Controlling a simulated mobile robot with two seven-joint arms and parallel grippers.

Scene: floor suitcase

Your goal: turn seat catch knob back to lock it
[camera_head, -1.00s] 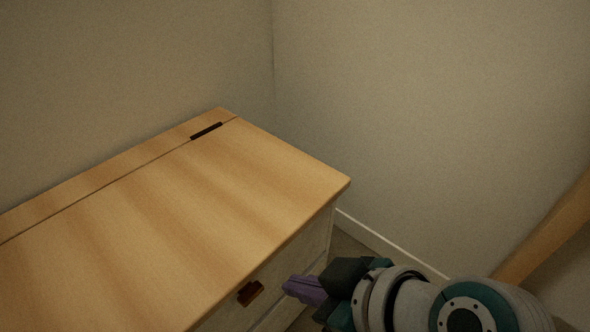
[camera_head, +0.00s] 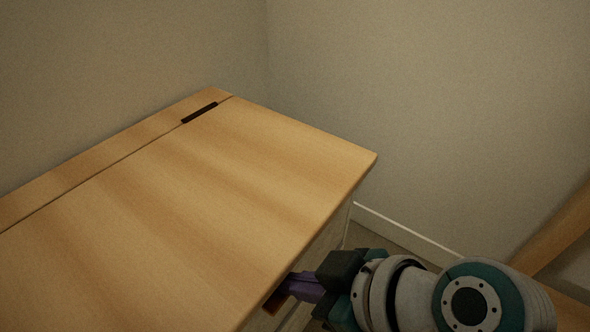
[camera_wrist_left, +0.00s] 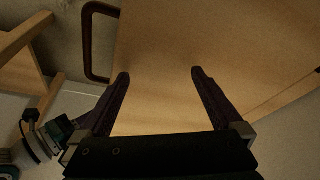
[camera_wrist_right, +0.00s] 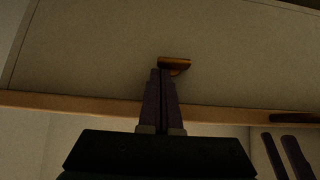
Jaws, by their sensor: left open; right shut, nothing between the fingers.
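The seat is a wooden chest with a pale lid (camera_head: 200,190), which lies shut. Its brown catch knob (camera_head: 273,301) is on the front panel under the lid edge, partly hidden by my right gripper (camera_head: 291,282). In the right wrist view the knob (camera_wrist_right: 174,62) is a short bar lying across the picture on the grey panel. My right gripper (camera_wrist_right: 163,72) is shut and empty, its tips at the knob; I cannot tell whether they touch. My left gripper (camera_wrist_left: 160,74) is open and empty over a wooden surface, outside the head view.
A dark hinge (camera_head: 199,112) sits at the lid's back. A dark looped handle (camera_wrist_left: 100,42) shows in the left wrist view. Walls stand behind and to the right, with a wooden piece (camera_head: 555,235) at the right. A strip of floor is free beside the chest.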

